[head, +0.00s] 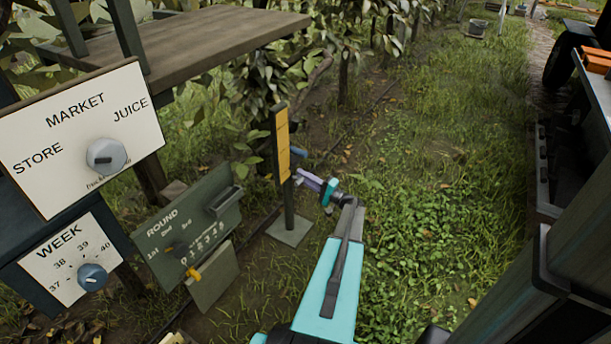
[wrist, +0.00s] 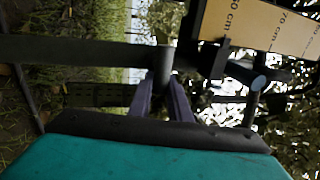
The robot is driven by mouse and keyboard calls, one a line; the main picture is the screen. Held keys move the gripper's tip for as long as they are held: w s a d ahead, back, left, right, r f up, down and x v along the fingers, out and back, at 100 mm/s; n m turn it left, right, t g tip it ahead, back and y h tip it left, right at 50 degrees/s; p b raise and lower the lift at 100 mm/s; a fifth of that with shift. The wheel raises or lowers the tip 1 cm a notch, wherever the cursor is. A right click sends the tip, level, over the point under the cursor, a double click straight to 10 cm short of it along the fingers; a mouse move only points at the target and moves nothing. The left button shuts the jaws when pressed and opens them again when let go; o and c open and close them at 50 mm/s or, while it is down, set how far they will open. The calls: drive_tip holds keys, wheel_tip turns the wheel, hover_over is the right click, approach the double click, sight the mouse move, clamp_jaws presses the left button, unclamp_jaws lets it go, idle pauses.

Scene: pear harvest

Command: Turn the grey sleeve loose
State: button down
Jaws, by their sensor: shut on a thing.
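The grey sleeve (wrist: 165,62) is a short grey cylinder beside the dark post in the wrist view. My gripper (wrist: 162,88) has purple fingers, with the sleeve between their tips; it is shut on the sleeve. In the head view my gripper (head: 303,176) reaches to the right side of the post (head: 289,205), below its yellow scale plate (head: 283,145). The sleeve cannot be made out clearly there. The scale plate also shows in the wrist view (wrist: 265,25), with centimetre marks. A blue-grey round end (wrist: 258,82) shows right of the fingers.
At the left stand a MARKET dial board (head: 80,135), a WEEK dial board (head: 72,262) and a green ROUND panel (head: 188,225). A wooden table (head: 200,45) is behind them. Grass right of my arm is open, up to a dark structure (head: 545,220).

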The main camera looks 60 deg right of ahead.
drive_tip(key=shift+w+a+f, duration=0.1)
drive_tip(key=shift+a+f, duration=0.05)
drive_tip(key=shift+a, duration=0.15)
drive_tip(key=c, duration=1.9)
unclamp_jaws()
drive_tip(key=shift+c, duration=0.2)
drive_tip(key=shift+d, duration=0.15)
drive_tip(key=shift+s+d, duration=0.1)
drive_tip(key=shift+s, duration=0.1)
drive_tip(key=s+f, duration=0.1)
drive_tip(key=s, duration=0.3)
drive_tip(key=s+p, duration=0.1)
drive_tip(key=s, duration=0.3)
drive_tip(key=s+f+p, duration=0.1)
drive_tip(key=s, duration=0.4)
drive_tip(key=shift+s+f, duration=0.1)
drive_tip(key=shift+f, duration=0.2)
